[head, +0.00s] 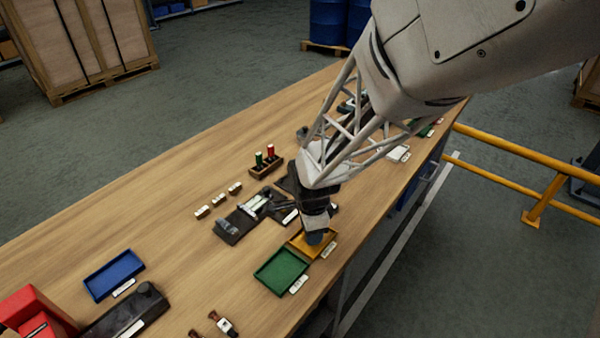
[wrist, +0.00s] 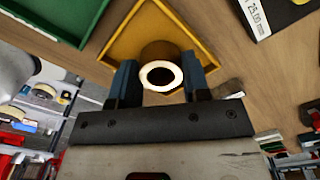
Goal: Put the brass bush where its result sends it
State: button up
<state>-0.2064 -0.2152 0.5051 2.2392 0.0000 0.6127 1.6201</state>
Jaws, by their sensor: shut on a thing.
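The brass bush (wrist: 161,73) shows in the wrist view as a short hollow cylinder with a bright end face. My gripper (wrist: 162,82) is shut on it, one blue finger on each side. In the head view my gripper (head: 315,237) points down at the yellow tray (head: 299,246), and the bush is hidden there. The yellow tray also lies behind the bush in the wrist view (wrist: 198,27). I cannot tell whether the bush touches the tray floor. The green tray (head: 281,271) is empty beside it, and a blue tray (head: 113,275) is empty further left.
A dark fixture (head: 245,217) stands left of my gripper. A wooden holder (head: 266,168) bears a green and a red piece. Several small labelled blocks (head: 218,199) lie on the wooden table (head: 130,215). A red object (head: 35,312) stands at the lower left. The table's left middle is clear.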

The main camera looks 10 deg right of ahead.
jog(key=shift+f, duration=0.1)
jog(key=o, duration=1.1)
jog(key=shift+r, duration=0.2)
notch_tip(320, 180, up, 7)
jog(key=shift+f, duration=0.2)
dwell(0.4)
dwell(0.3)
jog(key=s+d+r+n+t, duration=0.1)
jog(key=s+d+r+n, duration=0.4)
jog(key=s+r+n, duration=0.3)
jog(key=s+d+r+n+t, duration=0.1)
jog(key=s+d+r+n, duration=0.4)
jog(key=s+r+n, duration=0.3)
jog(key=shift+s+r+t, duration=0.25)
jog(key=shift+r+t, duration=0.05)
jog(key=shift+r, duration=0.05)
